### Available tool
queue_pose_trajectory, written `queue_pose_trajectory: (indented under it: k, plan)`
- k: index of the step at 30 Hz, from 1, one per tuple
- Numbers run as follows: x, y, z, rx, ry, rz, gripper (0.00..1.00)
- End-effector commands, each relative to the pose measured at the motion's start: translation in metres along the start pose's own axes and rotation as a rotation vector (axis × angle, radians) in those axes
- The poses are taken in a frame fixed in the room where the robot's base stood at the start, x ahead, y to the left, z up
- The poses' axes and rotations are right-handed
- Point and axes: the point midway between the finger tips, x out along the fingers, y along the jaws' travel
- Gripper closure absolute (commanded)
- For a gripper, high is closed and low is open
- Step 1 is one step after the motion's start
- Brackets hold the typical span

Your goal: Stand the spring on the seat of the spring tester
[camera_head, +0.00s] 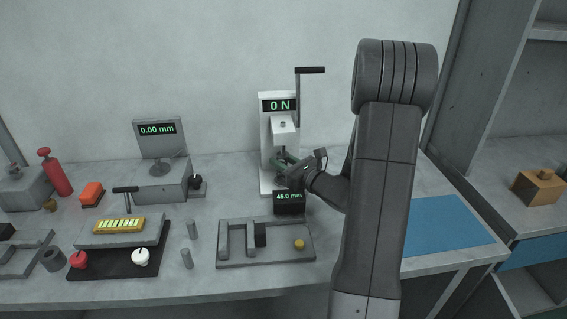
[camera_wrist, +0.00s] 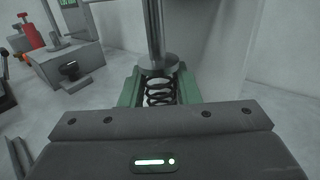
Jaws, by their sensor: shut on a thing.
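The spring tester (camera_head: 268,130) is a white stand with a side lever (camera_head: 309,71) and a display reading 0 N. My gripper (camera_head: 283,160) reaches into it from the right, under the ram. In the wrist view my gripper (camera_wrist: 159,90) has green fingers shut on the dark coil spring (camera_wrist: 158,93), one on each side. The spring looks upright, below the ram's round grey plate (camera_wrist: 158,66). A pale surface shows through its coils. The spring's lower end and the seat are hidden by my gripper, so I cannot tell whether they touch.
A display (camera_head: 289,197) reading 45.0 mm stands before the tester. A grey fixture (camera_head: 240,262) with a yellow button lies nearer. A gauge stand (camera_head: 158,140) reading 0.00 mm is to the left. A blue mat (camera_head: 445,222) lies right of my arm.

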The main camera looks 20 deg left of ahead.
Motion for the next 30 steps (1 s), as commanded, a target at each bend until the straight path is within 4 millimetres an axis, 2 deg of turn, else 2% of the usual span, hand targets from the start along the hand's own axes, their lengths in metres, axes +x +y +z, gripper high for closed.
queue_pose_trajectory:
  k: [1,12,13,15,16,27,30]
  plan:
    - [-0.002,-0.001,-0.005,0.005,0.003,-0.002,0.96]
    - [-0.003,0.0,-0.011,0.003,0.002,-0.002,0.96]
    - [-0.003,0.0,-0.009,0.002,0.002,-0.002,0.65]
    - [-0.003,0.0,-0.009,0.002,0.002,-0.002,0.51]
    - [-0.003,0.0,-0.009,0.002,0.002,-0.002,0.49]
    - [-0.003,0.0,-0.003,0.002,0.002,-0.002,0.49]
    - [-0.017,-0.002,-0.006,0.002,0.004,-0.006,0.49]
